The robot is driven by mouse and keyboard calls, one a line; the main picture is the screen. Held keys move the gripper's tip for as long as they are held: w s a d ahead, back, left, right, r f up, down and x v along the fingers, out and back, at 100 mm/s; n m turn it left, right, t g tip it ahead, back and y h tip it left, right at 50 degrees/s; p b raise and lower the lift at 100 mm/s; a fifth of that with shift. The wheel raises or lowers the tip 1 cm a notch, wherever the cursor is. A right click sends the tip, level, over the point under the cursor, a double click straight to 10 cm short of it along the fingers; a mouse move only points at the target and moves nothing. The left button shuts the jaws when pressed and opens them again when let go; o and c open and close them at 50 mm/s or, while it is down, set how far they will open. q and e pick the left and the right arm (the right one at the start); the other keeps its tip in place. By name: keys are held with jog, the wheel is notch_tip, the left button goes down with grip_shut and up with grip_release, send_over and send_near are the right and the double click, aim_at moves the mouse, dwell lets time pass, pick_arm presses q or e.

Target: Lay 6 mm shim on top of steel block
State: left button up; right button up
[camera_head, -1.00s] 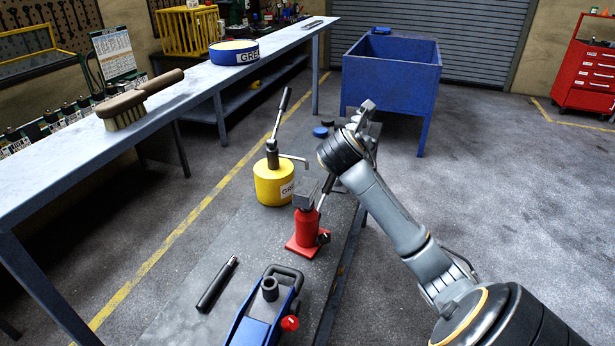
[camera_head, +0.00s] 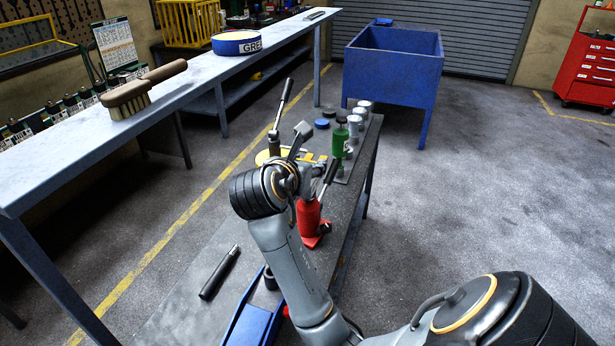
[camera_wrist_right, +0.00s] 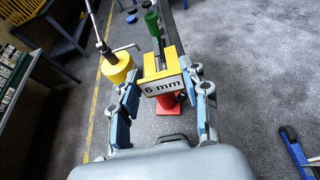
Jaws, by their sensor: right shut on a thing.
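The yellow 6 mm shim (camera_wrist_right: 164,85), with a white "6 mm" label on its near face, is held between the two blue-padded fingers of my right gripper (camera_wrist_right: 161,88). A slot runs along its middle. A red bottle jack (camera_wrist_right: 166,104) shows below and behind the shim in the right wrist view. The jack also shows in the head view (camera_head: 311,222), partly covered by my right wrist. The steel block, seen earlier on top of the red jack, is hidden now, so I cannot tell whether the shim touches it. My left gripper is out of view.
A yellow jack (camera_wrist_right: 117,68) with an upright lever stands left of the red jack. A green bottle (camera_head: 340,140) and several grey cylinders stand behind. A black rod (camera_head: 220,272) and a blue trolley jack (camera_head: 250,325) lie nearer on the low bench (camera_head: 185,310).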

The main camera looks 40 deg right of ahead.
jog(key=w+d+f+p, duration=0.1)
jog(key=w+d+f, duration=0.2)
jog(key=f, duration=0.1)
jog(key=w+d+f+p, duration=0.1)
jog(key=w+d+f, duration=0.1)
jog(key=w+f, duration=0.2)
jog(key=w+d+f+p, duration=0.1)
jog(key=w+d+f, duration=0.2)
jog(key=f, duration=0.1)
jog(key=shift+w+d+f, duration=0.1)
jog(key=shift+w+d, duration=0.2)
jog(key=shift+f, duration=0.3)
jog(key=shift+f, duration=0.1)
jog(key=o, duration=1.3)
jog(key=shift+o, duration=0.2)
